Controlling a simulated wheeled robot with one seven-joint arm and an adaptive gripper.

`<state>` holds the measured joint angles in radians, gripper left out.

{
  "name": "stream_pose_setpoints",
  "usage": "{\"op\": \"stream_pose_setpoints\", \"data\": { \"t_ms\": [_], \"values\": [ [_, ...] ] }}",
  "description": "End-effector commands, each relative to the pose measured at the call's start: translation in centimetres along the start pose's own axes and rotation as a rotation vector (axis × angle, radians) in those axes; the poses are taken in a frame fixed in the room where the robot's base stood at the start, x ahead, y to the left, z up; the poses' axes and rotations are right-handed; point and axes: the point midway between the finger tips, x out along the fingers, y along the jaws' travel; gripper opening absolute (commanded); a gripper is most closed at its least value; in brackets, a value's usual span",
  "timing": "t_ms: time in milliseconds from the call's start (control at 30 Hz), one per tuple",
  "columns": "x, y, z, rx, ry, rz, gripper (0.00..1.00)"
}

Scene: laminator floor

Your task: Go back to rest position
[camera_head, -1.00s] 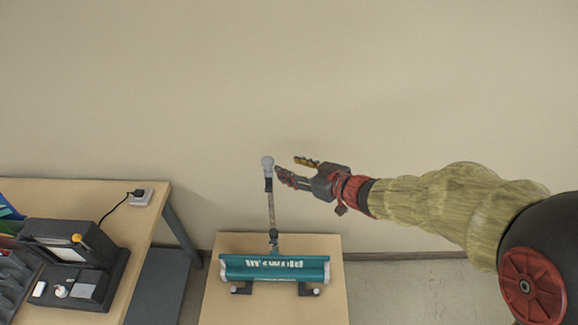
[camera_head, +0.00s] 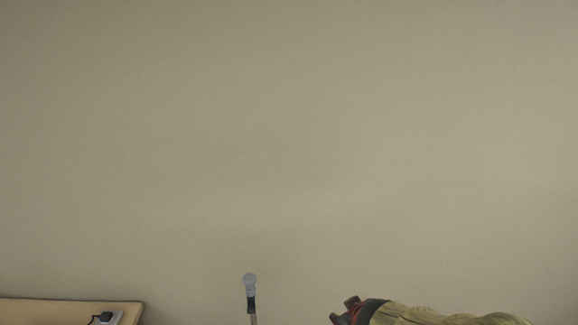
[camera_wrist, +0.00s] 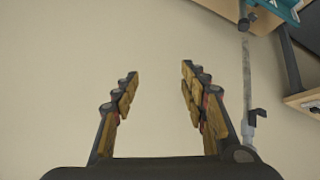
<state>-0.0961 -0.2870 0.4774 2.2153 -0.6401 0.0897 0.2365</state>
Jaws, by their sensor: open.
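My gripper (camera_wrist: 160,77) is open and empty in the wrist view, with its two yellow-padded fingers apart and only bare wall between them. In the head view just part of my gripper (camera_head: 346,312) shows at the bottom edge, to the right of the upright lever. The lever's grey knob (camera_head: 249,282) stands at the bottom of the head view, clear of my gripper. In the wrist view the lever's rod (camera_wrist: 246,75) runs just right of the right finger. A corner of the teal machine (camera_wrist: 283,8) shows at the top right.
A wooden table (camera_head: 60,309) with a white socket and black plug (camera_head: 104,318) is at the lower left of the head view. A plain beige wall (camera_head: 290,140) fills the rest, with open room above my gripper.

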Motion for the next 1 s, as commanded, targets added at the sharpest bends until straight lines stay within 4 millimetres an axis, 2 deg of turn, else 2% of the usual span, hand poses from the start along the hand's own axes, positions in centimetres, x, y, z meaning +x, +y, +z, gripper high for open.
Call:
{"op": "stream_pose_setpoints", "data": {
  "t_ms": [100, 200, 267, 333, 433, 533, 700, 1000],
  "values": [
    [-2.6, 1.2, 4.8, 0.084, -0.137, 0.051, 0.44],
    [-5.5, 0.8, 8.9, 0.166, -0.247, 0.053, 0.44],
    [-7.4, -0.1, 11.3, 0.221, -0.302, 0.038, 0.44],
    [-9.7, -1.9, 14.0, 0.292, -0.347, 0.002, 0.44],
    [-12.2, -4.5, 16.4, 0.380, -0.355, -0.052, 0.44],
    [-13.6, -5.7, 17.0, 0.447, -0.293, -0.074, 0.44],
    [-14.6, -5.3, 16.7, 0.471, -0.183, -0.045, 0.44],
    [-14.6, -5.1, 16.9, 0.477, -0.172, -0.036, 0.44]
  ]
}}
